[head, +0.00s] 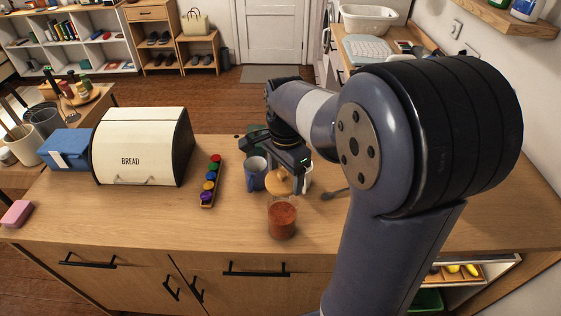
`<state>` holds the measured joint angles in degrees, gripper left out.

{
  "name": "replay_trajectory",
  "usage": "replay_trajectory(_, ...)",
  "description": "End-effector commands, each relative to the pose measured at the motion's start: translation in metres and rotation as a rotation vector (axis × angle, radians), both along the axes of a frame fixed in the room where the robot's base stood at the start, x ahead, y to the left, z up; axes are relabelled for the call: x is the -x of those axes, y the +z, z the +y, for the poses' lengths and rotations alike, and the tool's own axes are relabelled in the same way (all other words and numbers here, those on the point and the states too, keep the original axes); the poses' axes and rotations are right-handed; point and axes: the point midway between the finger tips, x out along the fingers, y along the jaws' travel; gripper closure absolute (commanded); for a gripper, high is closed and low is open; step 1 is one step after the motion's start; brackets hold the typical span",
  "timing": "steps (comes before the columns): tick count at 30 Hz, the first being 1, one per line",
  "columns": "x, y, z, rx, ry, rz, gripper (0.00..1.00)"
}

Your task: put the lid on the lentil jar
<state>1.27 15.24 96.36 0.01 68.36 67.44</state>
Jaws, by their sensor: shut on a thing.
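The lentil jar (282,220) is a clear jar filled with red-orange lentils. It stands upright near the front edge of the wooden counter, and its top looks open. The lid (277,182) is round and light wood-coloured, and appears just above and behind the jar's rim in the head view, apart from it. My gripper (291,169) is shut on the lid, which seems tilted. My arm comes in from the right, and the gripper's fingers are small and partly hidden, so the exact grip is hard to see.
A blue mug (256,175) stands close left of the lid, and a white item, partly hidden, is at its right. A rack of coloured pieces (210,182) and a cream bread box (140,146) stand further left. A dark utensil (334,194) lies to the right. The front counter is clear.

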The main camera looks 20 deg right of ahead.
Motion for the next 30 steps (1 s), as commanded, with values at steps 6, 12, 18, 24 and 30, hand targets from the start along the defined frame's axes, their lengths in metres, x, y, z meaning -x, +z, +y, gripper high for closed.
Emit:
replay_trajectory(6, 0.000, -0.012, 0.000, 0.000, 0.000, 0.000, 0.52)
replay_trajectory(12, 0.000, -0.031, 0.000, 0.000, 0.000, 0.001, 0.52)
replay_trajectory(18, 0.000, -0.050, 0.000, 0.000, 0.000, 0.002, 0.52)
replay_trajectory(24, 0.000, -0.062, 0.000, 0.000, 0.000, 0.000, 0.52)
replay_trajectory(30, 0.000, -0.064, 0.000, 0.000, 0.000, 0.000, 0.52)
